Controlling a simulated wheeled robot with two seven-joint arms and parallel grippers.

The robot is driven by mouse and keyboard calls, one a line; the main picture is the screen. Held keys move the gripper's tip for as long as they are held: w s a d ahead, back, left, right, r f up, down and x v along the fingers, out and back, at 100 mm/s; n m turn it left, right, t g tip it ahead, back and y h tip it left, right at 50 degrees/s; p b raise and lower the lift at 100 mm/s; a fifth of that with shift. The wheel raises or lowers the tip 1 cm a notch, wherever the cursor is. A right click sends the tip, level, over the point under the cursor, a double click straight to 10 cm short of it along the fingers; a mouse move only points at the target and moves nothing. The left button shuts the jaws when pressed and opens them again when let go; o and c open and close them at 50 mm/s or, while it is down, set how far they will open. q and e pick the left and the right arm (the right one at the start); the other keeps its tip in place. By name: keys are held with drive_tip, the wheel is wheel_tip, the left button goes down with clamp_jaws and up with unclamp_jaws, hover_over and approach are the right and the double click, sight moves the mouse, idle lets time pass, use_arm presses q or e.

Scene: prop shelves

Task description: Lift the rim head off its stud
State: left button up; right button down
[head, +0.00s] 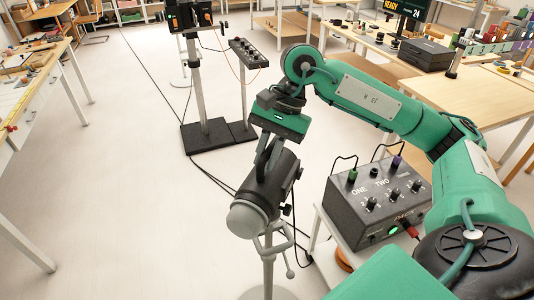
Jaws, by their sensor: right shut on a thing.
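The rim head (276,185), a dark cylindrical lamp with a pale grey round front, is tilted with that front toward the lower left. My right gripper (268,158), on the green arm from the right, is shut on the top of the rim head. A grey light stand (268,262) is directly below the head. The stud is hidden behind the head, so I cannot tell whether the head is seated on it or just clear. My left gripper is not in view.
A dark control box (375,200) with knobs and plugged cables sits on a small table right of the stand. Another stand (205,90) on a black base is behind. Cables cross the floor. Open floor lies to the left, before a workbench (40,75).

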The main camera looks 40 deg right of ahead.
drive_tip(key=shift+r, duration=0.2)
drive_tip(key=shift+r+p, duration=0.55)
drive_tip(key=shift+r, duration=0.75)
drive_tip(key=shift+r+p, duration=0.65)
drive_tip(key=shift+r, duration=0.65)
drive_tip(key=shift+r+p, duration=0.85)
drive_tip(key=shift+r, duration=1)
